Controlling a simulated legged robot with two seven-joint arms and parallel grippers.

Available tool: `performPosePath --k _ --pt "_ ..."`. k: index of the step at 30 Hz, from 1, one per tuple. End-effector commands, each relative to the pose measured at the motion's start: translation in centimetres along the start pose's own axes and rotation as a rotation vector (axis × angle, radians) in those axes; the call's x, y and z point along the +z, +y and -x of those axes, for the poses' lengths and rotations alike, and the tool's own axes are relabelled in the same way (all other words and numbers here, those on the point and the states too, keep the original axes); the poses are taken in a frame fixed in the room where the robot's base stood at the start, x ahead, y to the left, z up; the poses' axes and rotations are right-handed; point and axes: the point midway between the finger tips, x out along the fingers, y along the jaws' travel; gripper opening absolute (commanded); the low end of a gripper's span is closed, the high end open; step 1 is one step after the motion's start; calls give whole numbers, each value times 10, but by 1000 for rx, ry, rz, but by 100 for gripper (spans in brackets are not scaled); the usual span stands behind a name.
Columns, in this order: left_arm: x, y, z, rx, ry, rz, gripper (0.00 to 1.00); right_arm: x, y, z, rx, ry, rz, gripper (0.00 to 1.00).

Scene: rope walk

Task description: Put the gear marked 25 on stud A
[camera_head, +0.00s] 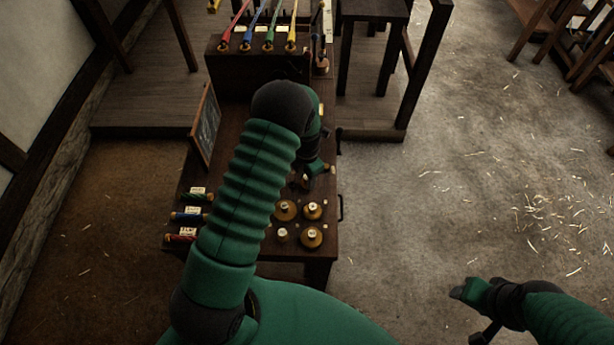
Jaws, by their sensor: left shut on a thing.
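My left arm reaches forward over the dark wooden bench (230,130). My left gripper (307,180) is low over the bench, shut on a small brass-coloured part that is mostly hidden; I cannot read a mark on it. Just nearer stand brass gears with pale tags: one at left (285,211), one at right (312,211), one in front (311,238) and a smaller piece (282,235). Their numbers are too small to read. I cannot pick out stud A. My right gripper (470,305) is off to the lower right, over the floor; its jaw opening is unclear.
Green, blue and red rope spools (188,215) with tags lie at the bench's left edge. A slate board (205,125) leans at the left. A wooden box (250,70) with coloured ropes stands at the back.

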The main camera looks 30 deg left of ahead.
Motion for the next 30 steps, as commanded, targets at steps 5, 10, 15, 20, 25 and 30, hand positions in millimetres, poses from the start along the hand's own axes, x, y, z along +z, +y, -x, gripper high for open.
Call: performPosePath --k 5,10,15,20,25,30 --pt "1 -1 -2 0 -1 0 1 0 0 -1 0 0 0 52" --pt "1 -1 -2 0 -1 0 34 0 0 -1 0 0 0 52" --pt "1 -1 -2 0 -1 0 57 0 0 -1 0 0 0 52" --pt "1 -2 -2 -1 -1 0 59 0 0 -1 0 0 0 52" --pt "1 -2 -1 -1 0 0 59 0 0 0 0 0 0 52" --pt "1 -2 14 -1 0 0 59 -3 0 12 0 0 0 52"
